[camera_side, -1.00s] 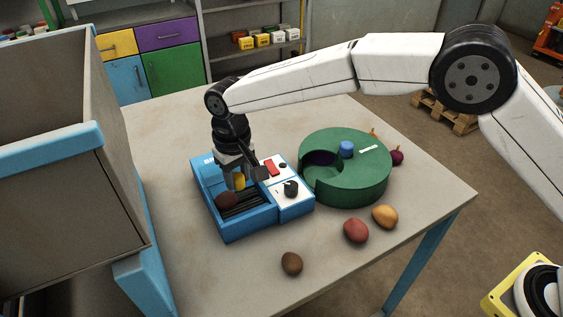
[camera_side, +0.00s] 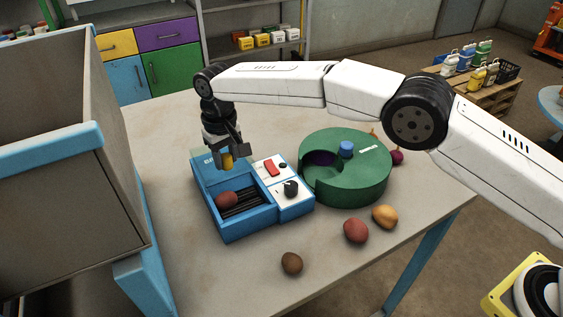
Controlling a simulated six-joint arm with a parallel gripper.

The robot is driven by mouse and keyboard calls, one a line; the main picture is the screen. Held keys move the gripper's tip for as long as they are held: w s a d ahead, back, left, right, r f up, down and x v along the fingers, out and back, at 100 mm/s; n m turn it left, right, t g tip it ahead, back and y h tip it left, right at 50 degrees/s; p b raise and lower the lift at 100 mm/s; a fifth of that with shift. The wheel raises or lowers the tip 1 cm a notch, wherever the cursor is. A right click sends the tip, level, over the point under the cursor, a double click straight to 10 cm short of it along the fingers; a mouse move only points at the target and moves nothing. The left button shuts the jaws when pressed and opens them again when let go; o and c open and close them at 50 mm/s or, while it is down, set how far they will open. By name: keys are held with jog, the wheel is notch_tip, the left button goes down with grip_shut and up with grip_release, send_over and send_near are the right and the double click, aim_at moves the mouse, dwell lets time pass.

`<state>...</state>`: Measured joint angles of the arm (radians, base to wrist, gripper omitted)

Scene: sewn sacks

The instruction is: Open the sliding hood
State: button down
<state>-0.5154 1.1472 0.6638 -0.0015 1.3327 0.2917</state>
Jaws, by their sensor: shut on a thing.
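A blue machine (camera_side: 242,229) stands on the table with its trough of dark slats (camera_side: 246,206) showing at the front. A reddish potato-like lump (camera_side: 227,200) lies on the slats, with nothing over it. A pale see-through edge, seemingly the sliding hood (camera_side: 196,154), sticks out behind the machine's back left. My gripper (camera_side: 226,165) points down over the back of the machine and is shut on a small yellow handle (camera_side: 228,161). The fingers and wrist hide much of the hood.
The machine's white panel has a red switch (camera_side: 271,169) and black knob (camera_side: 290,188). A green round container (camera_side: 346,186) stands right of it. Several loose vegetables lie in front, including a brown one (camera_side: 291,263). A large blue-rimmed bin (camera_side: 60,148) is at left.

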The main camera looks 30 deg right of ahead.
jog(key=shift+w+a+r, duration=0.15)
jog(key=shift+w, duration=0.45)
jog(key=shift+c, duration=2.2)
grip_release()
jog(key=shift+o, duration=0.5)
jog(key=shift+r, duration=3.85)
jog(key=shift+d, duration=0.2)
